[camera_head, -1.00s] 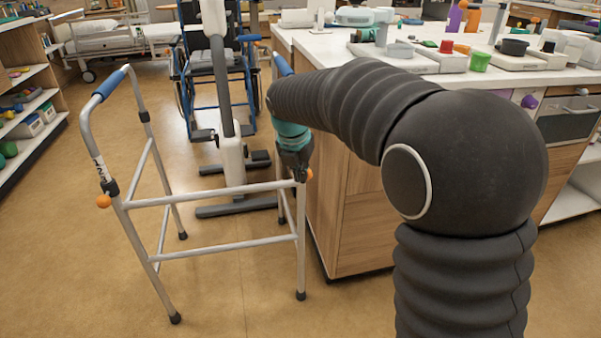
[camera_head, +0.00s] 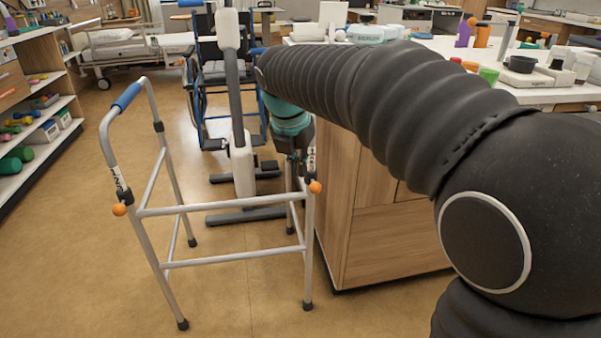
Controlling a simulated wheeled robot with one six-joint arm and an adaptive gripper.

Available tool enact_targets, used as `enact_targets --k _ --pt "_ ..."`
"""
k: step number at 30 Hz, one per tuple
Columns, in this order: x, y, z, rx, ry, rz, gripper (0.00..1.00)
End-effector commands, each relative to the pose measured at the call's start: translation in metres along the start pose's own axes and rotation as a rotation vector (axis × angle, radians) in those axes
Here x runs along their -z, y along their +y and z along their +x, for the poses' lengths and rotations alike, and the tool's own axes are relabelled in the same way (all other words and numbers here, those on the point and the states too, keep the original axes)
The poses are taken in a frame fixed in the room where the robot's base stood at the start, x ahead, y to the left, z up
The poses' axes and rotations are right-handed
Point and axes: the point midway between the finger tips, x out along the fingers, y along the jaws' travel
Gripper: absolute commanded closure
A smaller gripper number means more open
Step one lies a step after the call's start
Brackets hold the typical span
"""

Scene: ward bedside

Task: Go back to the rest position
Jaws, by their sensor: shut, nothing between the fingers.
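My arm, covered in a dark ribbed sleeve, reaches from the lower right across the counter to the middle of the view. Its end hangs down with a teal band above my gripper (camera_head: 297,168). My gripper points downward beside the counter's left side, near the right side of the walker (camera_head: 225,207). It is small and dark here; it is shut and holds nothing. I cannot tell whether it touches the walker's frame.
A wooden counter (camera_head: 385,250) stands on the right, with cups and devices on top, partly hidden by my arm. A wheelchair (camera_head: 215,75) and a white-and-grey lift (camera_head: 240,165) stand behind the walker. Shelves (camera_head: 40,110) line the left. Floor at left front is clear.

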Motion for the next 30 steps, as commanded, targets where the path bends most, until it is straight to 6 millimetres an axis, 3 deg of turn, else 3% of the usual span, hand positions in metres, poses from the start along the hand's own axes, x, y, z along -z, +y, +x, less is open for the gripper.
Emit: enact_targets --k 14,20,26,30 --pt "0.0 0.0 -0.002 -0.001 0.0 0.044 1.0" --pt "-0.001 0.005 0.001 -0.022 -0.004 0.349 1.0" --pt "0.021 0.0 0.026 -0.011 0.042 0.775 1.0" --pt "0.041 -0.016 0.034 -0.005 0.072 1.089 1.0"
